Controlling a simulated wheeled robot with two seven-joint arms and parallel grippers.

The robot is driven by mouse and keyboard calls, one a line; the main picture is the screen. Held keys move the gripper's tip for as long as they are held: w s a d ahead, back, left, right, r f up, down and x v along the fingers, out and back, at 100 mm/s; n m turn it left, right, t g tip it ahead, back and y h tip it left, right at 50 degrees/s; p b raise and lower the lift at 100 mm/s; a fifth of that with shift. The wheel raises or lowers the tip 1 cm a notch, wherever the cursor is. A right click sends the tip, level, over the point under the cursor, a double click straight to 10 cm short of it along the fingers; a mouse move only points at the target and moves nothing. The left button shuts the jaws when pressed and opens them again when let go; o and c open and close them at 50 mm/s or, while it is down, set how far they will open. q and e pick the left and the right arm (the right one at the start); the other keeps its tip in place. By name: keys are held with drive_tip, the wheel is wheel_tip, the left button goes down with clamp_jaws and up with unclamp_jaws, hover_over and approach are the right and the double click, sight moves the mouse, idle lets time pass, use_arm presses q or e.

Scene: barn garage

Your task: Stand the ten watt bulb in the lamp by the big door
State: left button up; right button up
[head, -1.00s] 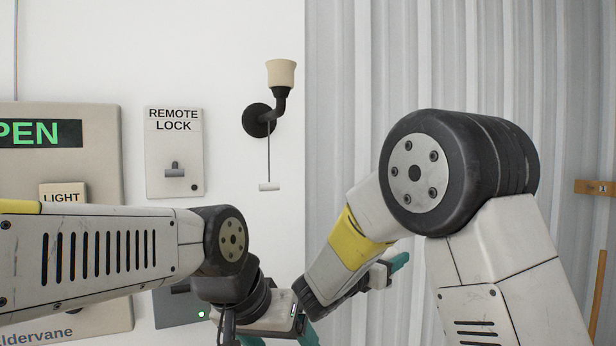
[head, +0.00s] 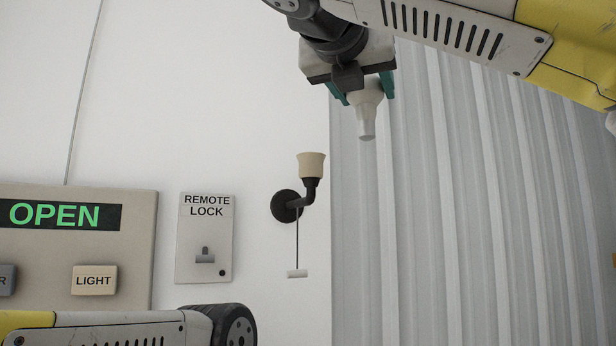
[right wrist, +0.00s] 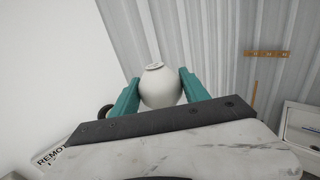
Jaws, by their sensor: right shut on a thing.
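The wall lamp (head: 311,166) has a cream cup-shaped shade, open upward, on a dark bent arm with a pull cord. It is on the white wall beside the corrugated metal. My right gripper (head: 363,92) is shut on a white bulb (head: 367,121), above and slightly right of the lamp in the head view. The bulb's narrow end points down and its wide part is between the teal fingers. In the right wrist view the round bulb (right wrist: 160,88) sits between both fingers; its small marking is unreadable. My left gripper is out of view.
A panel with an OPEN sign (head: 65,215) and a LIGHT button (head: 94,280) is at left. A REMOTE LOCK plate (head: 204,238) is left of the lamp. Corrugated metal (head: 450,220) fills the right. Space between bulb and shade looks clear.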

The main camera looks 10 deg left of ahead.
drive_tip(key=s+r+n+y, duration=0.2)
drive_tip(key=s+y, duration=0.1)
drive_tip(key=shift+w+a+f, duration=0.8)
drive_tip(key=shift+w+a, duration=1)
drive_tip(key=shift+w, duration=0.25)
drive_tip(key=shift+w+a+f, duration=0.75)
drive_tip(key=shift+w+a, duration=1)
drive_tip(key=shift+w, duration=0.25)
drive_tip(key=shift+w+a+f, duration=0.8)
drive_tip(key=shift+w+a, duration=1)
drive_tip(key=shift+w, duration=0.25)
drive_tip(key=o, duration=1)
drive_tip(key=shift+c, duration=0.2)
drive_tip(key=s, duration=1.2)
drive_tip(key=shift+d, duration=0.2)
